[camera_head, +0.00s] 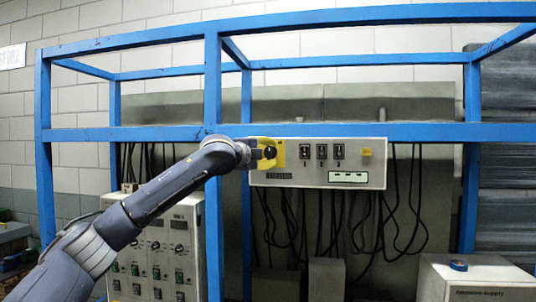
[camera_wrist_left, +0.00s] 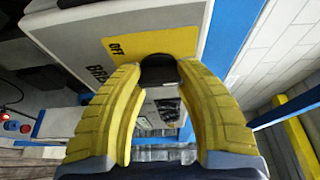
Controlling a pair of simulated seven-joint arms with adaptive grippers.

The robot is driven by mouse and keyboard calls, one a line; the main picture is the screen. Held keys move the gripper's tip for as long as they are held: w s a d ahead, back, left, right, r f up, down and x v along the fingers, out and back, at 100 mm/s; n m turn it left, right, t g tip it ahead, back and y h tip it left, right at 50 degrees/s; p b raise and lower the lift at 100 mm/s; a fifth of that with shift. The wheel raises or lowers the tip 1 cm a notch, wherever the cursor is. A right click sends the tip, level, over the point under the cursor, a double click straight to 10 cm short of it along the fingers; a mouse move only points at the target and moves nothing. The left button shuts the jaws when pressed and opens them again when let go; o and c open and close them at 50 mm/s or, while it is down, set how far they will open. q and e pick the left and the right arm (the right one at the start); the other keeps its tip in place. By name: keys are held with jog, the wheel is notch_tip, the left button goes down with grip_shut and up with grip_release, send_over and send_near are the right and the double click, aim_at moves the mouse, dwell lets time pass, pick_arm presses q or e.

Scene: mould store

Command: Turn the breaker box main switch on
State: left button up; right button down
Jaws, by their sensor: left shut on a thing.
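The breaker box (camera_head: 270,178) is a pale grey panel on the blue frame, in the middle of the head view. Its main switch (camera_head: 270,152) is a dark knob on a yellow plate (camera_head: 281,147) at the box's left end. In the left wrist view the black switch (camera_wrist_left: 158,70) sits between my yellow fingers, and the yellow plate (camera_wrist_left: 160,40) reads "OFF" beside it. My left gripper (camera_head: 266,153) is shut on the switch; its fingers also show in the left wrist view (camera_wrist_left: 157,72). They partly hide the switch, so its exact angle is unclear. My right gripper is not in view.
A blue frame's post (camera_head: 213,90) and crossbar (camera_head: 420,132) stand close around my left arm. A control cabinet (camera_head: 180,240) stands below. Black cables (camera_head: 300,220) hang under the box. A white box (camera_head: 470,280) with blue tape (camera_head: 458,265) is at lower right.

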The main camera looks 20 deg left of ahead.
pick_arm(q)
jog(key=o, duration=1.3)
jog(key=shift+s, duration=0.1)
jog(key=v, duration=1.1)
jog(key=shift+s+a, duration=0.1)
jog(key=shift+s, duration=0.3)
